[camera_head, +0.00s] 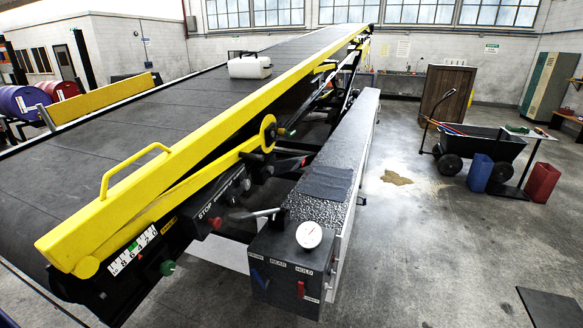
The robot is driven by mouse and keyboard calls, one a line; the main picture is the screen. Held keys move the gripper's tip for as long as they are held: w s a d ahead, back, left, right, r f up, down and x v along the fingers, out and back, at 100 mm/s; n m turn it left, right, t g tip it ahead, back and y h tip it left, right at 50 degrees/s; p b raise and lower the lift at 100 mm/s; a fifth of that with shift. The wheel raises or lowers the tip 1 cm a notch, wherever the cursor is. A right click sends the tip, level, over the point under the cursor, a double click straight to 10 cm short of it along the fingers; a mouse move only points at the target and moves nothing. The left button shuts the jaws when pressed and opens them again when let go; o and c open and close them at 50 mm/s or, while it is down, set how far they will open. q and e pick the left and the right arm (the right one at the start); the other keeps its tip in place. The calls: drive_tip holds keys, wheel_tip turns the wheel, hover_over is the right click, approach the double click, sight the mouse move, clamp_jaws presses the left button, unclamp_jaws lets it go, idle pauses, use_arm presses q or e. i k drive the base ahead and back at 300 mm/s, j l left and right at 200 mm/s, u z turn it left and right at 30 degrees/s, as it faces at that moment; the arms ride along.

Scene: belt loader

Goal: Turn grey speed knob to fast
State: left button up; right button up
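I cannot pick out a grey speed knob for certain. The belt loader's near side carries a green knob (167,267), a red stop button (215,223) beside the lettering STOP, and a white scale strip (133,249) with marks too small to read. A grey lever handle (254,213) points left above the control box (262,262). The box has a white round dial (309,235) on top, and a blue lever (260,279) and a red lever (301,289) on its face. Neither of my grippers is in view.
The yellow rail (200,135) and its handle (133,168) run along the sloping dark belt (100,130). A white case (249,67) lies on the belt. A black cart (480,145), blue bin (480,172) and red bin (542,182) stand right. Floor between is mostly clear.

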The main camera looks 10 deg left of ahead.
sight(245, 184)
drive_tip(key=i+l+u, duration=0.45)
drive_tip(key=l, duration=0.3)
drive_tip(key=i+l+u, duration=0.2)
drive_tip(key=l, duration=0.2)
drive_tip(key=i, duration=0.05)
